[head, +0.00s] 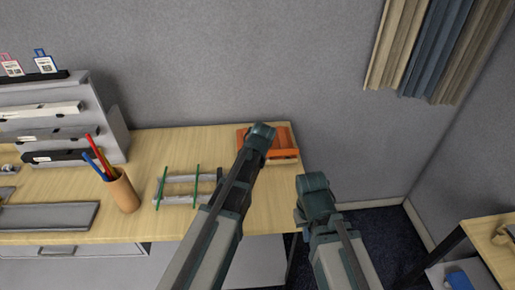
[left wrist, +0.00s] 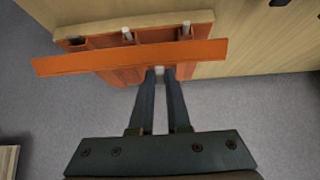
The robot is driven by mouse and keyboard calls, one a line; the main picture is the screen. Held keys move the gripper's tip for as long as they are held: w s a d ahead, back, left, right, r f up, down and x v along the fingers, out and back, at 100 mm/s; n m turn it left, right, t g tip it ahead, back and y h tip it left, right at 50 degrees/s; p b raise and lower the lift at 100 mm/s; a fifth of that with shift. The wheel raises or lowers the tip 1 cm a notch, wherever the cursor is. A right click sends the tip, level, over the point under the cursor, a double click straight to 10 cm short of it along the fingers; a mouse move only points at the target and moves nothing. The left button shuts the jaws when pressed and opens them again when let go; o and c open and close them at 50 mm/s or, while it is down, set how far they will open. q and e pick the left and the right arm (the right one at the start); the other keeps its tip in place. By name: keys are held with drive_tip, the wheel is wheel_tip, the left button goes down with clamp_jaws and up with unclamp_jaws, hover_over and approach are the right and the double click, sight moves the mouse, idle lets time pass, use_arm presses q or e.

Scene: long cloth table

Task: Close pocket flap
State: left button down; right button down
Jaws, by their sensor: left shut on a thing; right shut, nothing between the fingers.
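The orange pocket (head: 282,142) sits on a pale wooden board at the right end of the table, partly hidden by my left arm in the head view. In the left wrist view, its long orange flap (left wrist: 95,60) stretches across the orange body (left wrist: 100,42). My left gripper (left wrist: 158,72) is shut on a small pale tab at the flap's lower edge. Whether the flap touches the body along its whole length is unclear. My right gripper (head: 304,212) is shut and empty, beyond the table's right edge; its fingertips are hard to make out.
A rack with green rods (head: 178,188) lies left of my left arm. A brown pencil cup (head: 122,192) and a grey tiered organizer (head: 100,105) stand farther left. A grey wall is behind the table (head: 155,150); curtains (head: 435,45) hang at upper right.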

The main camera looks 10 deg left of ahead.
use_arm(q)
drive_tip(key=s+f+t+b, duration=0.1)
drive_tip(key=t+b, duration=0.1)
drive_tip(key=b, duration=0.2)
drive_tip(key=s+f+t+y+b, duration=0.1)
drive_tip(key=t+b, duration=0.1)
drive_tip(key=b, duration=0.2)
drive_tip(key=f+t+b, duration=0.2)
drive_tip(key=b, duration=0.2)
drive_tip(key=shift+s+d+y+b, duration=0.3)
drive_tip(key=shift+s+y+b, duration=0.05)
drive_tip(key=shift+s+y, duration=0.05)
drive_tip(key=shift+s+d+t+b, duration=0.1)
drive_tip(key=shift+t+b, duration=0.5)
drive_tip(key=shift+b, duration=0.25)
drive_tip(key=shift+r, duration=0.1)
drive_tip(key=c, duration=0.9)
unclamp_jaws()
